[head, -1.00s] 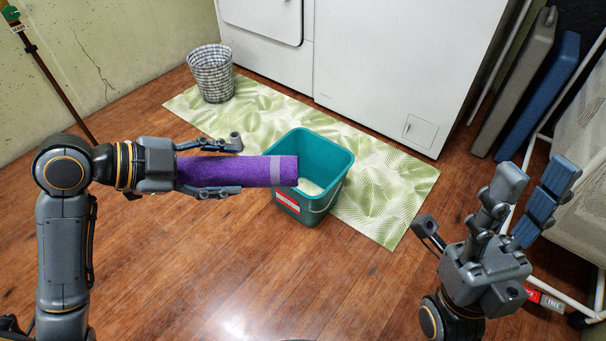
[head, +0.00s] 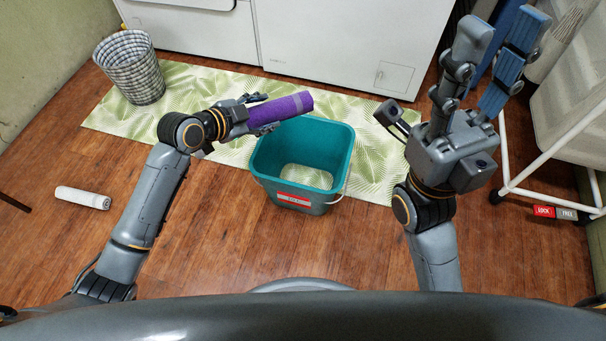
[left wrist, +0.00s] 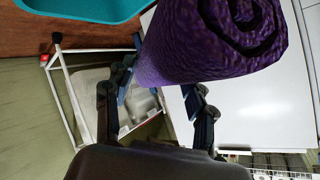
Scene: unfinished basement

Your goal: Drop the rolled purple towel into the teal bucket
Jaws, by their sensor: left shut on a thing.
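The rolled purple towel (head: 291,107) is held level in my left gripper (head: 259,113), its far end sticking out to the right over the back left part of the bucket's rim. In the left wrist view the towel (left wrist: 200,45) fills the top between the fingers, its spiral end showing. The teal bucket (head: 300,198) stands upright on the floor and the mat's front edge, open at the top, with no towel in it. Part of its rim also shows in the left wrist view (left wrist: 95,12). My right gripper (head: 448,75) is empty, with its fingers spread, right of the bucket.
A green leaf-pattern mat (head: 205,85) lies before a white appliance (head: 340,40). A checked wastebasket (head: 132,70) stands at its left end. A white roll (head: 83,198) lies on the floor at left. A wheeled white frame (head: 545,160) stands at right.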

